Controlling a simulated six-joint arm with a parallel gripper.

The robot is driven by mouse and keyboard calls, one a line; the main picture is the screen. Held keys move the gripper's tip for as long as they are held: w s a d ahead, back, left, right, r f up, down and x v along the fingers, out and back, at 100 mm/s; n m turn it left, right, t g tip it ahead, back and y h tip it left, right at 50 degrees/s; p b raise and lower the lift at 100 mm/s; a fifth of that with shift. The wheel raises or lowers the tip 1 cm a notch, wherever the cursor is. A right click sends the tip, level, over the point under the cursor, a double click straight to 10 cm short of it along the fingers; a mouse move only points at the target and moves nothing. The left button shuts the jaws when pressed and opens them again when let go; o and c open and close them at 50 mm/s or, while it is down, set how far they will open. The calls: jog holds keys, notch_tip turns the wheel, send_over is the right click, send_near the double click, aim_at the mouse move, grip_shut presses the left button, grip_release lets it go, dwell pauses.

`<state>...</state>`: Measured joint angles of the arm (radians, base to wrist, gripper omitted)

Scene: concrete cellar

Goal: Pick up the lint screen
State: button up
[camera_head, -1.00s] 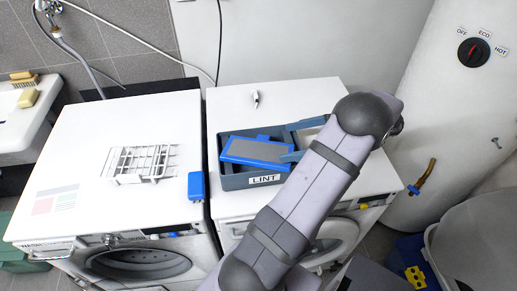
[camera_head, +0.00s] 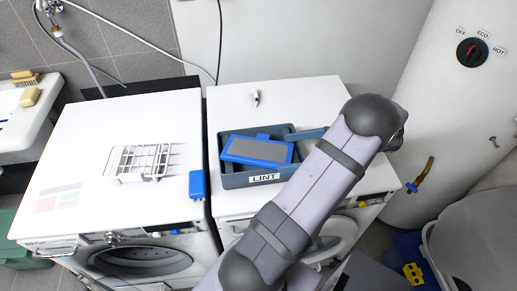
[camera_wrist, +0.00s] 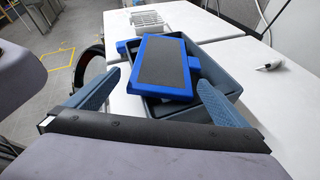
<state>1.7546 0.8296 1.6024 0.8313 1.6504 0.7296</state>
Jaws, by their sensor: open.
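The lint screen (camera_head: 257,150) is a flat grey panel in a blue frame with small tabs. It lies tilted in the grey-blue bin labelled LINT (camera_head: 236,181), its upper side showing above the rim. In the wrist view the lint screen (camera_wrist: 164,62) is ahead of my gripper (camera_wrist: 159,80), framed between the two blue fingers. The fingers are spread wide with nothing held.
The bin stands on the right white machine (camera_head: 285,98). A small white item (camera_head: 255,97) lies behind it. A wire rack (camera_head: 140,162) and a blue block (camera_head: 197,185) are on the left machine (camera_head: 90,135). A white tank (camera_head: 440,100) stands at right.

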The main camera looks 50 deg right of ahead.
aim_at(279, 153)
jog(key=shift+p+x, duration=0.65)
jog(key=shift+x, duration=1.4)
jog(key=shift+d+f, duration=0.1)
jog(key=shift+d, duration=0.05)
jog(key=c, duration=1)
jog(key=shift+c, duration=0.2)
notch_tip(279, 153, up, 10)
jog(key=b, duration=0.1)
jog(key=shift+b, duration=0.35)
